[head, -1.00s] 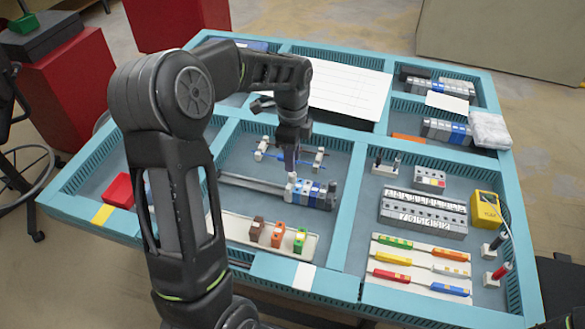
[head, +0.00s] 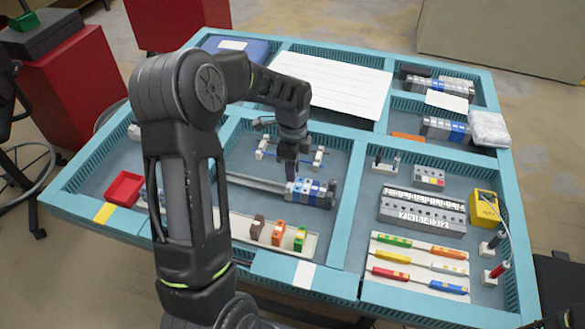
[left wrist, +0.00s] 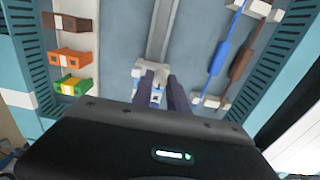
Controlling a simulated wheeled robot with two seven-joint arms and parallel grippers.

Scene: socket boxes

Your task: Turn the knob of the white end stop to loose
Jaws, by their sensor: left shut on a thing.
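The white end stop (left wrist: 153,68) sits on a grey metal rail (left wrist: 162,30) in the left wrist view. In the head view it is at the left end of a short row of grey and blue terminal blocks (head: 318,194), largely hidden under the fingers. My left gripper (left wrist: 160,88) points down at it, with its two dark fingers close together around a small light part at the end stop, likely the knob. In the head view the left gripper (head: 291,178) stands right over that end of the row. The knob's exact angle cannot be told. My right gripper is not in view.
A tray with brown, orange and green blocks (head: 278,234) lies in front of the rail. Blue and brown rods on white holders (head: 318,157) lie behind it. Teal dividers (head: 350,225) surround this compartment. Bare tray floor lies left of the rods.

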